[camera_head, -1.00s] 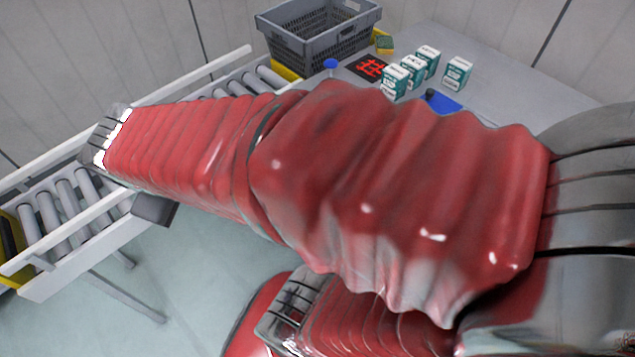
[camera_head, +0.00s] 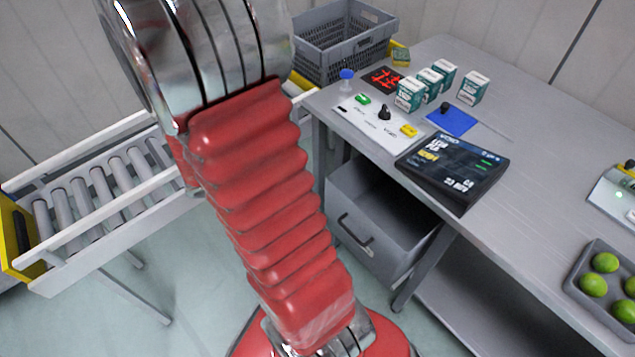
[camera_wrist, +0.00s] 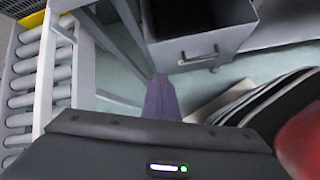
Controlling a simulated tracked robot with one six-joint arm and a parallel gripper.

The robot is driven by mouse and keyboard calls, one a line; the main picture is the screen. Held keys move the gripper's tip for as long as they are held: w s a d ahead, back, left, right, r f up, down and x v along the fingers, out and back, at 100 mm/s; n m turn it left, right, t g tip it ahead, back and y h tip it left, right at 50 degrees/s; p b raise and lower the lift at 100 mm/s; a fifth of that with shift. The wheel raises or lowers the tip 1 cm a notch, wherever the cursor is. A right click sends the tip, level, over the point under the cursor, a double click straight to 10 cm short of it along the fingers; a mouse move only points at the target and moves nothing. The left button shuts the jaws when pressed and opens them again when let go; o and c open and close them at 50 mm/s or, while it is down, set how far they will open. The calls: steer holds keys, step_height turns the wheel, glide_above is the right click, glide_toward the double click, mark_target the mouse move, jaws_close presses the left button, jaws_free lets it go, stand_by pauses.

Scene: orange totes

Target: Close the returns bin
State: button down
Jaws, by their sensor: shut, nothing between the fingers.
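The returns bin appears to be the grey open-topped drawer (camera_head: 352,232) with a bar handle on its front, under the left end of the workbench. It stands pulled out, and I can see into it. In the wrist view the bin (camera_wrist: 170,54) is at the top centre, with its handle (camera_wrist: 200,58) facing me. My gripper (camera_wrist: 161,79) shows there as dark purple fingers, shut and empty, pointing toward the lower left of the bin's front. It looks apart from the front, though the gap is hard to judge. My gripper is out of the head view.
A roller conveyor (camera_head: 90,190) runs at the left, its leg close by in the wrist view.

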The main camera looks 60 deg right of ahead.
steer(key=s+d+f+n, duration=0.3)
steer(key=f+n, duration=0.1)
steer(key=f, duration=0.4)
steer(key=shift+d+g, duration=0.4)
glide_toward(337, 193)
step_height(337, 193, down, 4)
steer(key=d, duration=0.1)
steer(key=shift+s+d+r, duration=0.1)
steer(key=shift+s+d, duration=0.7)
steer(key=shift+d, duration=0.25)
